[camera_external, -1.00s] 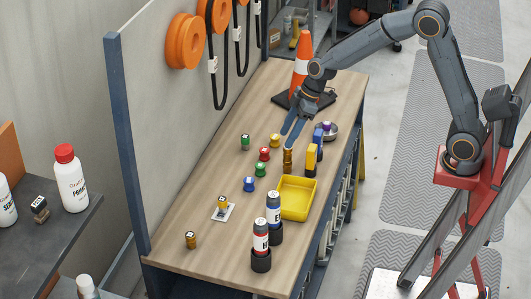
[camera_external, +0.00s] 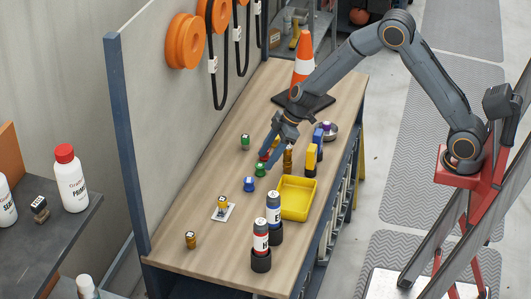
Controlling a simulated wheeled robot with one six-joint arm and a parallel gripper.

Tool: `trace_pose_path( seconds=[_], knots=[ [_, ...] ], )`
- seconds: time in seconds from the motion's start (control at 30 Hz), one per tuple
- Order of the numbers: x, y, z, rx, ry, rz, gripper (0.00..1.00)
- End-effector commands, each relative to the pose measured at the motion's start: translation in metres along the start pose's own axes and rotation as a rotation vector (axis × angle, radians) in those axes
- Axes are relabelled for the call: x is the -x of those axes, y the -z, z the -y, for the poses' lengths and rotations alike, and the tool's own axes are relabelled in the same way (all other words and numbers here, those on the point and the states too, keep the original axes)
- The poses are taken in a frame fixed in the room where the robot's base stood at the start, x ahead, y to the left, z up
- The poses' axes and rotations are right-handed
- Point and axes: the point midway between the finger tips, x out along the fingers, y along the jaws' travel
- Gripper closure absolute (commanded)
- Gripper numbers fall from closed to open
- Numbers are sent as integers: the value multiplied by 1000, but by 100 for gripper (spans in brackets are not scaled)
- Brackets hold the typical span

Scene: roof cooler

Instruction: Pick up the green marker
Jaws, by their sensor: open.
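Two small green-topped pieces that may be the green marker stand on the wooden workbench (camera_external: 215,258). One green piece (camera_external: 245,142) stands at the back left, clear of my gripper. The other green piece (camera_external: 261,169) stands nearer the camera, just behind a blue piece (camera_external: 249,184). My gripper (camera_external: 269,157) is open and points down over the small red piece (camera_external: 263,154), close to the nearer green piece. The fingers partly cover the red piece and hide the yellow-topped piece behind it. Whether the fingers touch anything cannot be told.
A brass-coloured stack (camera_external: 288,158) and a yellow block (camera_external: 311,158) stand right of my gripper. A traffic cone (camera_external: 303,55) stands behind.

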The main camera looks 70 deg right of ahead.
Motion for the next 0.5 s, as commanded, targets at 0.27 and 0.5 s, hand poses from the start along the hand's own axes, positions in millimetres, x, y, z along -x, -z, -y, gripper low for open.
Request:
trace_pose_path(
  seconds=[0.27,0.5],
  knots=[
    [-26,4,0,0,2,2,49],
    [-47,4,0,1,0,0,49]
  ],
)
